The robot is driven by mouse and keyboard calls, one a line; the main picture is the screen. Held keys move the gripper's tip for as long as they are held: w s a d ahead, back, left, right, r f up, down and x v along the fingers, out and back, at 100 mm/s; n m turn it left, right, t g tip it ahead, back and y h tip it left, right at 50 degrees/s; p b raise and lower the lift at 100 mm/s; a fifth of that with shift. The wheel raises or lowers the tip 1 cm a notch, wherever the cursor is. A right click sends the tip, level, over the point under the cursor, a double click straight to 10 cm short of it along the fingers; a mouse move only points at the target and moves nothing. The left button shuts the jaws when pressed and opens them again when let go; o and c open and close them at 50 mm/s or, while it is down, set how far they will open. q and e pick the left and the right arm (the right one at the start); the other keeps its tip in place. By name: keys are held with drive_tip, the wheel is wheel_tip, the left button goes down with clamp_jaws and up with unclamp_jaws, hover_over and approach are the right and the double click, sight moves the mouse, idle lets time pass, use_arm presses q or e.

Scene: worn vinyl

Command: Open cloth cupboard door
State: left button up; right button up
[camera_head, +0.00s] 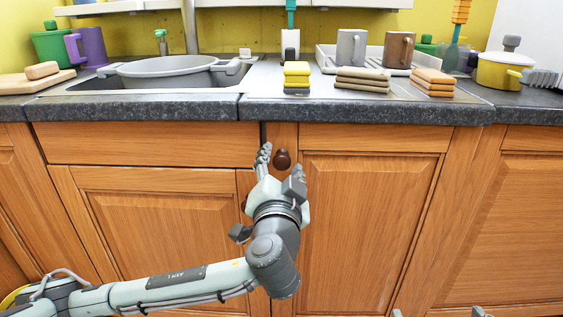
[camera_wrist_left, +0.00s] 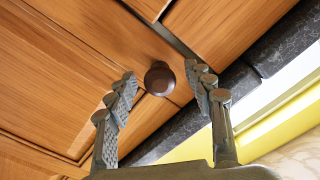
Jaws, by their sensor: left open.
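The wooden cupboard door (camera_head: 365,225) right of centre under the counter is shut. Its round dark brown knob (camera_head: 282,159) sits at its upper left. My left gripper (camera_head: 281,168) is open in front of this knob. In the left wrist view, the knob (camera_wrist_left: 159,78) shows between the two spread fingers (camera_wrist_left: 165,80), nearer the left one, with gaps to both. I see no clear contact. Small grey parts at the bottom right edge of the head view look like tips of my right gripper (camera_head: 440,312); most of it is cut off.
A neighbouring wooden door (camera_head: 160,225) on the left is shut, partly behind my left arm. The dark countertop (camera_head: 350,112) overhangs the doors. On it are folded cloths (camera_head: 363,80), a sponge stack (camera_head: 297,78), mugs (camera_head: 352,47) and a sink basin (camera_head: 165,72).

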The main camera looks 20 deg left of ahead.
use_arm(q)
drive_tip(key=shift+w+a, duration=0.1)
drive_tip(key=shift+w, duration=0.2)
clamp_jaws()
